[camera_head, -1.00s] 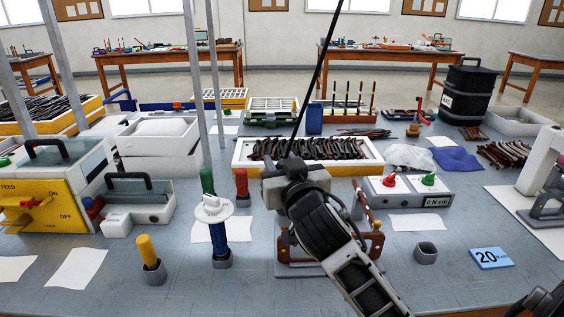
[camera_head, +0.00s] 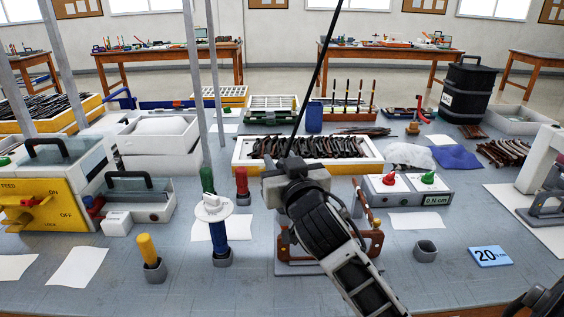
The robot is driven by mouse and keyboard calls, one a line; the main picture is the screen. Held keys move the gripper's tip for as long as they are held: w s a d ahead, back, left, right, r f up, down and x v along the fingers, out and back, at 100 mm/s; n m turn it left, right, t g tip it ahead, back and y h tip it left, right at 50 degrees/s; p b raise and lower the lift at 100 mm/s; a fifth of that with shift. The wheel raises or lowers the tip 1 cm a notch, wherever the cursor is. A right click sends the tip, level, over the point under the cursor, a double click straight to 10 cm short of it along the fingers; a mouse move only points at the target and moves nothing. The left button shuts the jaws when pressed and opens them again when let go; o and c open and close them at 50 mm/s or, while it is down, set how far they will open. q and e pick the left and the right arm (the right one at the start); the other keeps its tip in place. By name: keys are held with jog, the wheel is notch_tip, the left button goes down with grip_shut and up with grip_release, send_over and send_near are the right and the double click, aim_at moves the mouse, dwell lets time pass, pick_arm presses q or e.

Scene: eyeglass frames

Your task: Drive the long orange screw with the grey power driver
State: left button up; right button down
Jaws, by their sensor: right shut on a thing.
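My right arm comes in from the lower right, and its gripper (camera_head: 285,186) is over the middle of the bench, shut. A thin black cable (camera_head: 318,80) runs down from above to this gripper. The grey power driver seems to be in its grip, but the hand hides nearly all of it. Below and behind the hand stands a brown-orange bracket fixture (camera_head: 284,246) on a grey base, partly covered by my arm. I cannot make out the long orange screw. My left gripper is not in view.
A blue post with a white disc (camera_head: 214,211) stands left of the fixture, near a red-handled tool (camera_head: 242,182) and a yellow-handled tool (camera_head: 148,250). A box with red and green knobs (camera_head: 410,190) is at right, near an empty grey cup (camera_head: 425,250).

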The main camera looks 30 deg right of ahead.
pick_arm(q)
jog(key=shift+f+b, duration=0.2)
jog(key=shift+b, duration=0.1)
pick_arm(e)
jog(key=shift+f, duration=1.1)
dwell(3.9)
jog(key=shift+r+p, duration=0.9)
jog(key=shift+p, duration=0.05)
jog(key=shift+r+p, duration=0.55)
jog(key=shift+r, duration=0.1)
jog(key=shift+r+p, duration=1.65)
jog(key=shift+p, duration=0.05)
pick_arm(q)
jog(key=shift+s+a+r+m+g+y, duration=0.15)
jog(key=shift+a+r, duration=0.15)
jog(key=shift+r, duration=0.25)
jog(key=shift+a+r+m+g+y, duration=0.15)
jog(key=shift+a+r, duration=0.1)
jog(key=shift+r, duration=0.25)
